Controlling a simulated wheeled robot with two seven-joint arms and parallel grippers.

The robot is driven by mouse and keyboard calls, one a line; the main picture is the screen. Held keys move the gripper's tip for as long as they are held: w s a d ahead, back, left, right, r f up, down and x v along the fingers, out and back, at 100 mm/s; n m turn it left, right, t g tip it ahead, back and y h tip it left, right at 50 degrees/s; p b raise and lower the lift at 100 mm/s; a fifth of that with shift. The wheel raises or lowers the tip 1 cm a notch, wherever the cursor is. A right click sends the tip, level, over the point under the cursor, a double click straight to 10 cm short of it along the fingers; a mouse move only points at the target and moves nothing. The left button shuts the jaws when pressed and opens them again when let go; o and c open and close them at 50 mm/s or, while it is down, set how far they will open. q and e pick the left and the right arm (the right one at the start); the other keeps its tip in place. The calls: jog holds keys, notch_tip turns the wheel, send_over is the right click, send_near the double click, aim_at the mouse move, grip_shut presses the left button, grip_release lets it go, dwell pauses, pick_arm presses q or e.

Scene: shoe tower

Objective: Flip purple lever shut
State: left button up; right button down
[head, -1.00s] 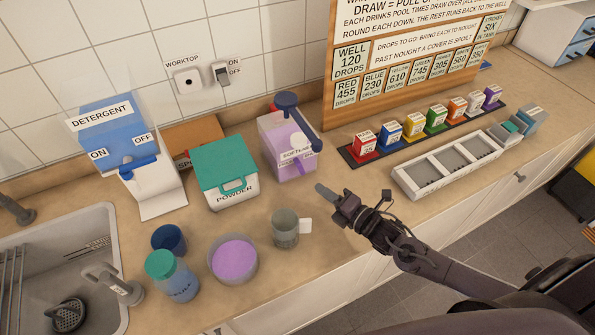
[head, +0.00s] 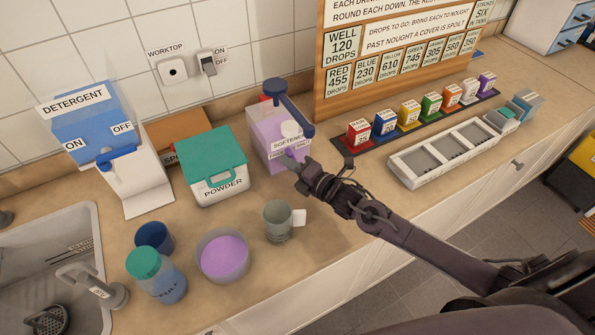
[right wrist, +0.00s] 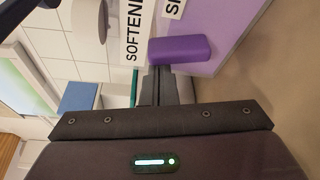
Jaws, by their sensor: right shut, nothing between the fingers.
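The softener dispenser (head: 262,138) is a pale purple box standing on the worktop against the wall, with a dark blue arm on top. In the right wrist view its pale purple side (right wrist: 232,30) fills the upper right. My left gripper is out of view.
A powder box (head: 218,187) with a green lid stands left of the dispenser. A grey mug (head: 278,222) and a bowl of purple liquid (head: 222,257) are in front. A rack of coloured boxes (head: 345,146) and a grey tray (head: 410,180) lie to the right.

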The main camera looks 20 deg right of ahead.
jog(key=shift+d+r+m+b, duration=0.1)
jog(key=shift+d+m+b, duration=0.1)
jog(key=shift+m+b, duration=0.3)
dwell(0.4)
jog(key=m+b, duration=0.1)
jog(key=d+m+t+b, duration=0.1)
jog(key=m, duration=0.1)
jog(key=shift+w+d+r+y+b, duration=0.1)
jog(key=shift+w+d+y+b, duration=0.05)
jog(key=shift+y+b, duration=0.15)
jog(key=m, duration=0.1)
jog(key=d+m+t+b, duration=0.1)
jog(key=m, duration=0.1)
jog(key=m+b, duration=0.1)
jog(key=shift+w+d+r+m+t, duration=0.1)
jog(key=shift+d+m+t, duration=0.25)
jog(key=shift+m+t, duration=0.05)
jog(key=shift+d, duration=0.15)
jog(key=shift+r, duration=0.15)
jog(key=shift+s+d+f, duration=0.1)
jog(key=shift+s+f, duration=0.1)
jog(key=shift+s, duration=0.05)
jog(key=b+v, duration=0.2)
jog(key=v, duration=0.4)
jog(key=shift+s, duration=0.1)
jog(key=shift+s+d, duration=0.25)
jog(key=shift+s, duration=0.15)
